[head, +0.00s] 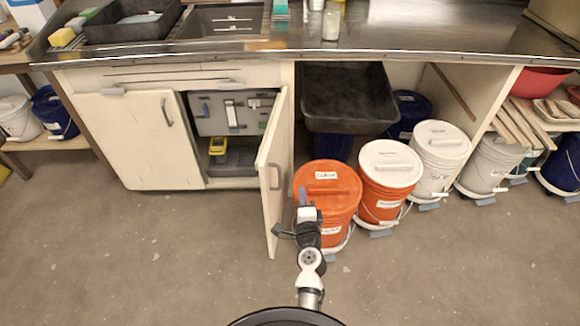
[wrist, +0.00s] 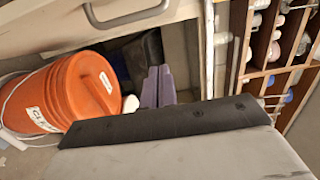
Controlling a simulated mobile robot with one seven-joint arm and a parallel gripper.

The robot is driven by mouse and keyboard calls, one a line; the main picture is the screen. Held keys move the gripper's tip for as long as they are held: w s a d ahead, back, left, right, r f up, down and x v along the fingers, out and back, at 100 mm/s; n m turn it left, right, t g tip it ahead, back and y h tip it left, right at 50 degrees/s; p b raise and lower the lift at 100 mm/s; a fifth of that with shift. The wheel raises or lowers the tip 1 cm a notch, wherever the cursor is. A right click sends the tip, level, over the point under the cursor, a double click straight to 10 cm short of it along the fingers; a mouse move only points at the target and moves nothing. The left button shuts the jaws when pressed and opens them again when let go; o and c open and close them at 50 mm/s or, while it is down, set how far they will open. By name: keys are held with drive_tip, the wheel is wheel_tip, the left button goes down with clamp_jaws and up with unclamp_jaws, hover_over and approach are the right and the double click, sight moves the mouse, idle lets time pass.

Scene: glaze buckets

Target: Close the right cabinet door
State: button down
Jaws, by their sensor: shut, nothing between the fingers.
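The right cabinet door (head: 271,165) is a cream panel standing wide open, swung out toward me from the cabinet. Its grey handle (head: 275,176) is on the face toward the orange bucket, and the handle also shows at the top of the wrist view (wrist: 125,14). The opening behind shows a grey interior with a yellow object (head: 218,146). My gripper (head: 302,192) is shut and empty, just right of the door's handle side, in front of the orange bucket in the head view. Its purple fingers show in the wrist view (wrist: 157,86). Contact with the door cannot be told.
An orange lidded bucket (head: 328,190) stands close right of the door, with a second orange bucket (head: 387,178) and white buckets (head: 440,150) beyond. The left cabinet door (head: 140,140) is shut. Floor left of the door is clear.

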drive_tip(key=w+p, duration=0.1)
drive_tip(key=w, duration=0.9)
drive_tip(key=shift+s+a+p, duration=0.25)
drive_tip(key=shift+s+a, duration=0.1)
drive_tip(key=shift+a, duration=0.4)
drive_tip(key=shift+s+a+p, duration=0.2)
drive_tip(key=shift+s+a, duration=0.1)
drive_tip(key=shift+a, duration=0.45)
drive_tip(key=shift+s+a+p, duration=0.25)
drive_tip(key=shift+s+a, duration=0.1)
drive_tip(key=shift+a, duration=0.4)
drive_tip(key=shift+r, duration=0.1)
